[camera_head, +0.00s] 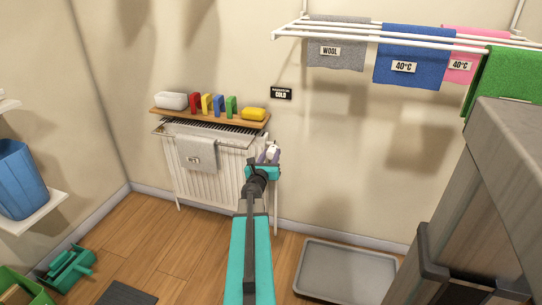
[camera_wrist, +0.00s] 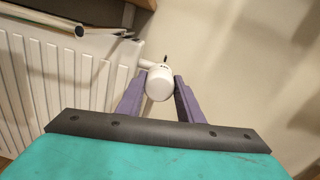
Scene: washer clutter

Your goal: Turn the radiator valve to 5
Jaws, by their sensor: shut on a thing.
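The radiator valve (camera_wrist: 159,85) is a white rounded knob with a small dark mark on top, at the radiator's right end. In the wrist view it sits between the two purple fingers of my gripper (camera_wrist: 160,96), which are shut on it. In the head view the valve (camera_head: 271,150) is small and partly hidden by my gripper (camera_head: 268,156). The numbers on the valve are too small to read, so its setting cannot be told. The white radiator (camera_head: 212,178) stands against the wall; it also shows in the wrist view (camera_wrist: 45,80).
A wooden shelf (camera_head: 180,113) with several coloured items sits above the radiator. A grey cloth (camera_head: 197,154) hangs on the radiator's front rail. A small black sign (camera_head: 281,93) reads "COLD". A drying rack (camera_head: 400,40) with cloths hangs upper right. A grey tray (camera_head: 345,272) lies on the floor.

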